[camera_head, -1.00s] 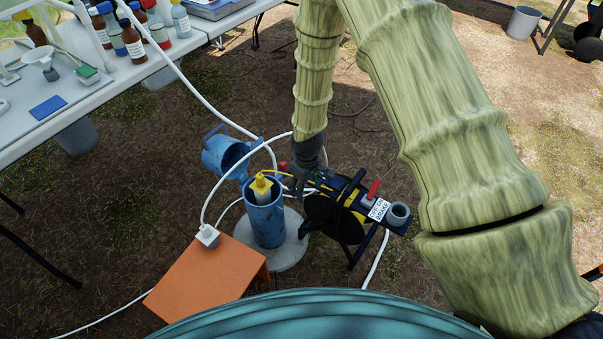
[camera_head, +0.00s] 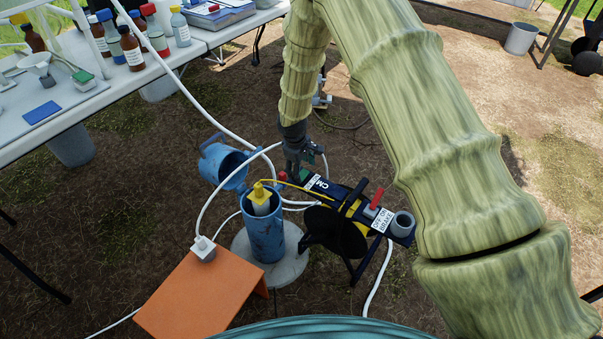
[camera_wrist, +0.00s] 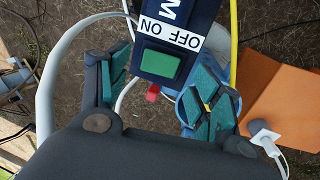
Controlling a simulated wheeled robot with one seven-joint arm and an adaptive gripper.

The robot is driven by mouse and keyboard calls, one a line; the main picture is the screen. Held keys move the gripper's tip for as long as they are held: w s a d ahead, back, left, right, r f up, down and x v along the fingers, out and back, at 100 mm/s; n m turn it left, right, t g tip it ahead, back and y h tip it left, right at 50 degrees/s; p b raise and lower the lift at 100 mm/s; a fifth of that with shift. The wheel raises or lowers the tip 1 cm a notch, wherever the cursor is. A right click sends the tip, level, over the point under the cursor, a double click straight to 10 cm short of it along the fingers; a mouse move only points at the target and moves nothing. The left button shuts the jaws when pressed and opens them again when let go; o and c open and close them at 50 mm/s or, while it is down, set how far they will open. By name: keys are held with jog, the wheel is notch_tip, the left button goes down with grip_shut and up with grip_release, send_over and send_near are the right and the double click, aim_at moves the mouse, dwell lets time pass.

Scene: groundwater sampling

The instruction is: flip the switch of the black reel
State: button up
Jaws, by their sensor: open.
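The black reel (camera_head: 337,232) stands on its frame beside the blue well pipe (camera_head: 262,232). In the wrist view, its dark arm (camera_wrist: 188,18) carries a green switch (camera_wrist: 160,64) beside a white OFF/ON label (camera_wrist: 172,35). I cannot tell which way the switch is set. My gripper (camera_head: 300,168) is at the left end of this arm in the head view. In the wrist view my gripper (camera_wrist: 166,88) is open and empty, its fingers on either side of the switch and apart from it. The head view partly hides the switch behind the gripper.
A red lever (camera_head: 376,198) and a BRAKE label sit at the reel's right end. A yellow cap (camera_head: 259,190) tops the pipe's insert. An orange stand (camera_head: 200,295) is at front left. White hoses loop closely around. A bottle-laden table (camera_head: 100,95) stands at left.

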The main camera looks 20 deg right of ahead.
aim_at(303, 175)
jog(key=shift+w+d+f, duration=0.1)
jog(key=shift+f, duration=0.65)
jog(key=shift+w+d+f, duration=0.1)
jog(key=shift+f, duration=0.6)
